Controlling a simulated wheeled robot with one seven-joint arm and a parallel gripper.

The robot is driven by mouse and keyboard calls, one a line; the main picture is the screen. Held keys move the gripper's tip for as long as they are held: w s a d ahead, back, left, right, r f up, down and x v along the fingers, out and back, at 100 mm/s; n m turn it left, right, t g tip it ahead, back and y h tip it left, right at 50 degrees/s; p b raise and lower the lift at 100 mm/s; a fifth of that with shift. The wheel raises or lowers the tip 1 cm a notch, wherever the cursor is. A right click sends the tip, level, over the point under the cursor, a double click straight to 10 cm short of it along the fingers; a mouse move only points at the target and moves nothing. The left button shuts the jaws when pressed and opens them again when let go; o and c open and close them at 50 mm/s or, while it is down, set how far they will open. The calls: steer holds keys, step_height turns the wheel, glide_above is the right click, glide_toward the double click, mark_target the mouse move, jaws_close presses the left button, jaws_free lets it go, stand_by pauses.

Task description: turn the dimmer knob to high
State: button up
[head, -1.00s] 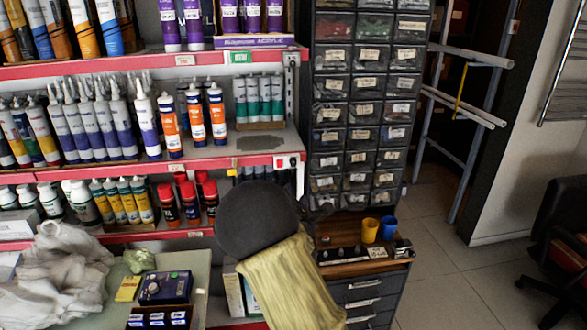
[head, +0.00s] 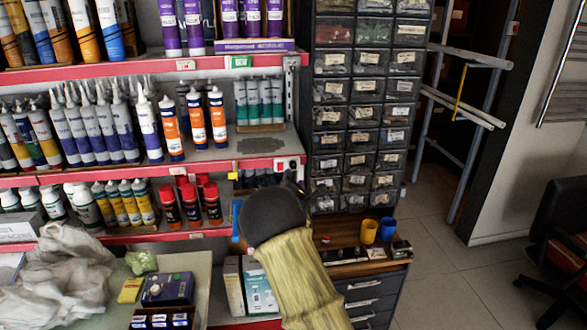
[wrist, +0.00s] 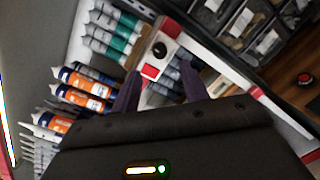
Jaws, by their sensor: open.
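The dimmer knob (wrist: 159,50) is a round black knob on a white plate at the shelf's end, in the upper middle of the wrist view. A red patch lies just below it in that picture. In the head view its white plate (head: 286,163) shows small at the right end of the red shelf edge. My gripper (wrist: 160,86) is open, with its two dark fingers apart and nothing between them touching the knob. The knob lies just beyond the fingertips. In the head view my dark wrist hides most of the gripper, just below the plate.
Shelves with orange-labelled tubes (head: 195,118) and red-capped cans (head: 189,204) stand left. A small-parts drawer cabinet (head: 360,85) rises right of the knob. Yellow (head: 369,231) and blue (head: 387,230) cups stand on a wooden top below it. A red button (wrist: 305,78) shows at right.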

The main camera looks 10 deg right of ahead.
mark_target(293, 167)
steer(key=shift+w+d+p, duration=0.2)
steer(key=shift+w+p, duration=0.2)
steer(key=shift+w, duration=1.35)
steer(key=shift+w+d+p, duration=0.2)
steer(key=shift+w+p, duration=0.15)
steer(key=shift+w, duration=1.35)
jaws_close()
